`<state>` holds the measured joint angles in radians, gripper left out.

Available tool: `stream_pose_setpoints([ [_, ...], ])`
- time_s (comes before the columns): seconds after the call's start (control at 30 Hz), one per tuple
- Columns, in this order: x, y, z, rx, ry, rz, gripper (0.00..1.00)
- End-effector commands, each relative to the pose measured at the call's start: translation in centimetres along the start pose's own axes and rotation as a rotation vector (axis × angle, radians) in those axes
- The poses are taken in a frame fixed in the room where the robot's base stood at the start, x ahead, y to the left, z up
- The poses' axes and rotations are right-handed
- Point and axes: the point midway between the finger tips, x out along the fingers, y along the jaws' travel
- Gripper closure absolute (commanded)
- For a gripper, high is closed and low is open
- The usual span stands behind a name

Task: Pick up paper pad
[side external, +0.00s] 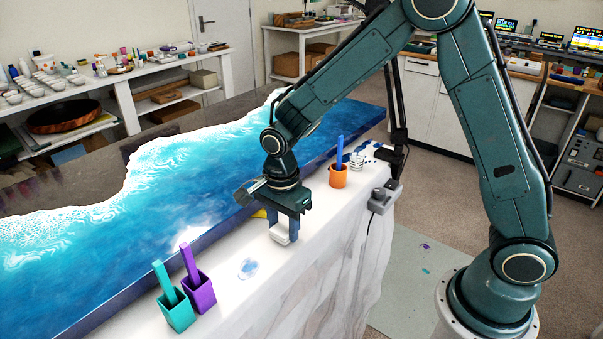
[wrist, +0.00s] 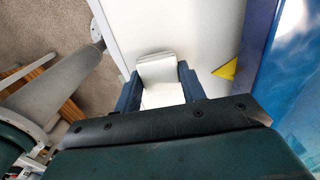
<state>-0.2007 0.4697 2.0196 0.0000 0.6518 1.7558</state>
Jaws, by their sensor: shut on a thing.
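The paper pad (side external: 281,234) is a small white block between my gripper's fingers, above or at the white table strip in front of the blue resin panel. In the wrist view the white pad (wrist: 157,69) shows between the two dark blue fingers, with its layered far edge visible. My gripper (side external: 285,232) points down and is shut on the pad; it also shows in the wrist view (wrist: 158,88). I cannot tell whether the pad touches the table.
A yellow triangle (wrist: 227,70) lies beside the resin panel (side external: 190,170). A teal cup (side external: 176,312) and purple cup (side external: 200,291) stand front left. An orange cup (side external: 338,177) stands to the right.

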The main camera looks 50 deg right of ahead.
Motion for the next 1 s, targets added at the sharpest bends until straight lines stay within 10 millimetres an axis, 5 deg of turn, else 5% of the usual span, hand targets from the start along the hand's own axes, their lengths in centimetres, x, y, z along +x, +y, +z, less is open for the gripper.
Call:
stream_pose_setpoints([
  [0.27,-3.5,-0.1,0.0,0.000,-0.001,-0.005,0.80],
  [1.0,-17.7,-0.1,0.0,0.000,0.000,-0.003,0.80],
])
